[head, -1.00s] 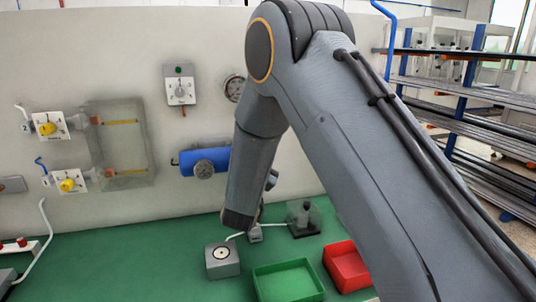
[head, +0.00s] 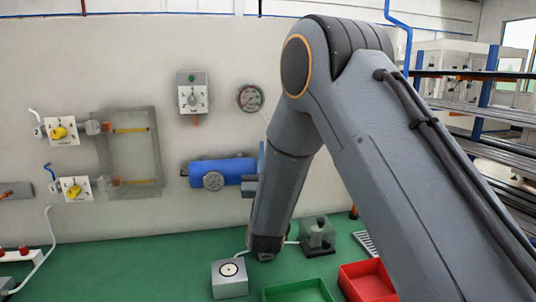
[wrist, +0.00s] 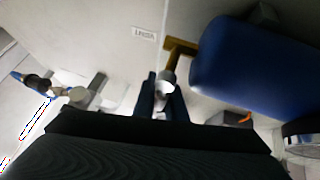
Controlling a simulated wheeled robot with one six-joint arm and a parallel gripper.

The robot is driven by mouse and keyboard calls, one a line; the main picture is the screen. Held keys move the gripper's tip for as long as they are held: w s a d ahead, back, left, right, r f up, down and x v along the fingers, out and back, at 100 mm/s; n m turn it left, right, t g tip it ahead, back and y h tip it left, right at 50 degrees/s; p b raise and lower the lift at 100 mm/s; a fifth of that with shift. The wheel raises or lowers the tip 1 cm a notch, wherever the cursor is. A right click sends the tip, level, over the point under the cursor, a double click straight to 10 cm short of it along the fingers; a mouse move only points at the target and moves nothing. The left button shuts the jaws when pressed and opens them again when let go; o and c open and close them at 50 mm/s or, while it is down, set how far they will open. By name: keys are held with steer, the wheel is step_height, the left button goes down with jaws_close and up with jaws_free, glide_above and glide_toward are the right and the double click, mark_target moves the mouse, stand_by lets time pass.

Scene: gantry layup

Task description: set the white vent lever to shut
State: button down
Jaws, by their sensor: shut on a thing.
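In the wrist view my gripper (wrist: 161,90) has its two dark fingers closed around a small pale white-grey piece (wrist: 166,78). This looks like the white vent lever, though most of it is hidden by the fingers. A brown bracket (wrist: 181,46) and a blue cylinder (wrist: 250,68) are just to the right of the fingers. In the head view the blue cylinder (head: 225,171) is on the wall, left of my forearm. My forearm hides the fingers and the lever there, so its setting cannot be read.
Two white valve plates with yellow knobs (head: 60,132) (head: 75,191) are on the wall at left. A dial box (head: 193,98) and a gauge (head: 250,98) are above the cylinder. A grey block (head: 230,279), green tray (head: 298,291) and red tray (head: 368,281) are on the green bench.

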stand_by(0.3)
steer(key=c, duration=1.8)
jaws_free()
steer(key=shift+a, duration=0.1)
steer(key=shift+s, duration=0.1)
steer(key=b+v, duration=0.2)
steer(key=v, duration=0.5)
steer(key=shift+s+f, duration=0.25)
steer(key=shift+s, duration=0.05)
